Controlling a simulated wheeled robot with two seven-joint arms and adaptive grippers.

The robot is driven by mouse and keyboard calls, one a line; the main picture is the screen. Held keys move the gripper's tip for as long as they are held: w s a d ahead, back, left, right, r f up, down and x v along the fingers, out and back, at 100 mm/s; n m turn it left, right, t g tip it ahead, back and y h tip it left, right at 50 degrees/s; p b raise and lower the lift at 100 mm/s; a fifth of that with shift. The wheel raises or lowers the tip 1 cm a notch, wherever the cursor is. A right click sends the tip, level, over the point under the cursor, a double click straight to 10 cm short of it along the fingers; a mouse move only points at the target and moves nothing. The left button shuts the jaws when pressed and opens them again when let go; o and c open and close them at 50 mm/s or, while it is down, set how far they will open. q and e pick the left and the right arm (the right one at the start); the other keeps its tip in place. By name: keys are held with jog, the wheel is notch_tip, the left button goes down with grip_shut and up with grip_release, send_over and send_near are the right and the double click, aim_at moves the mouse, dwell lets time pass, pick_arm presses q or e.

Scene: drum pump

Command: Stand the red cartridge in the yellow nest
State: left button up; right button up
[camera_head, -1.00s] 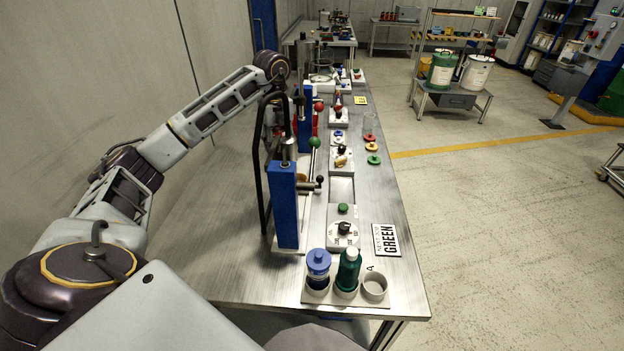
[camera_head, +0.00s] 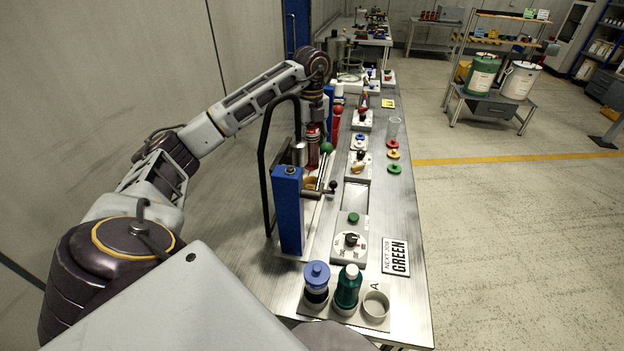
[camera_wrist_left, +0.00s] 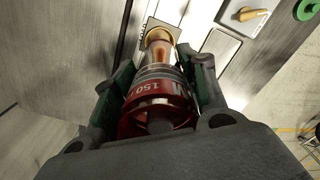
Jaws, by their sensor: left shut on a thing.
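My left gripper (camera_wrist_left: 158,85) is shut on the red cartridge (camera_wrist_left: 155,112), which has a red cap marked 150 and a clearer barrel. In the head view the cartridge (camera_head: 312,150) hangs below the left gripper (camera_head: 314,128), behind the near blue post, and looks about upright. The yellow nest (camera_wrist_left: 162,33) shows as a golden ring at the cartridge's far end in the wrist view. In the head view the nest (camera_head: 311,183) is partly hidden by the post's fittings. I cannot tell whether cartridge and nest touch. My right gripper is out of view.
The blue post (camera_head: 289,212) with a black curved handle stands close in front of the cartridge. A blue-capped bottle (camera_head: 317,280) and green bottle (camera_head: 348,287) stand in a holder at the near edge, beside an empty cup (camera_head: 376,302).

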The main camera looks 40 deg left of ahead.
aim_at(311, 167)
pick_arm(q)
notch_tip(311, 167, down, 5)
jog(key=shift+r, duration=0.15)
jog(key=shift+f, duration=2.6)
jog(key=o, duration=1)
jog(key=shift+o, duration=0.7)
jog(key=shift+r, duration=0.4)
notch_tip(311, 167, up, 9)
jog(key=shift+r, duration=1.25)
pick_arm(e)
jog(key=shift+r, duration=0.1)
